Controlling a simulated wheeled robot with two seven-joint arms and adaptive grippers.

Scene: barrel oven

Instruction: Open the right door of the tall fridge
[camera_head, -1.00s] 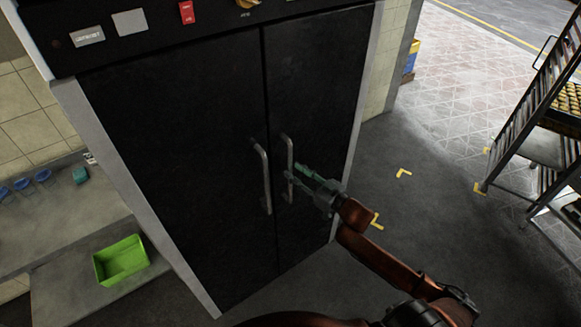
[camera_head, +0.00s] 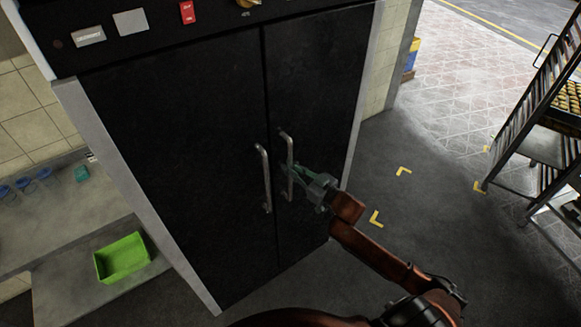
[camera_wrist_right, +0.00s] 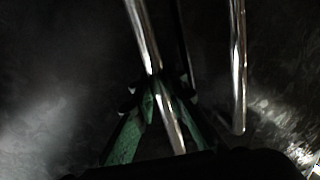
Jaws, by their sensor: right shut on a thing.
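The tall fridge has two black doors in a grey frame, and both look shut. The right door (camera_head: 318,80) carries a vertical metal handle (camera_head: 289,152) near the middle seam. The left door (camera_head: 180,150) has a matching handle (camera_head: 264,178) beside it. My right gripper (camera_head: 293,170) is at the right door's handle, its green fingers closed around the bar. In the right wrist view the held handle (camera_wrist_right: 143,35) runs down between the green fingers (camera_wrist_right: 150,108), and the other handle (camera_wrist_right: 238,70) stands free to the right. My left gripper is not in view.
A grey counter with a green bin (camera_head: 122,258) and blue cups (camera_head: 24,184) stands left of the fridge. A tray rack (camera_head: 540,110) stands at the far right. The floor right of the fridge is clear, with yellow corner marks (camera_head: 376,219).

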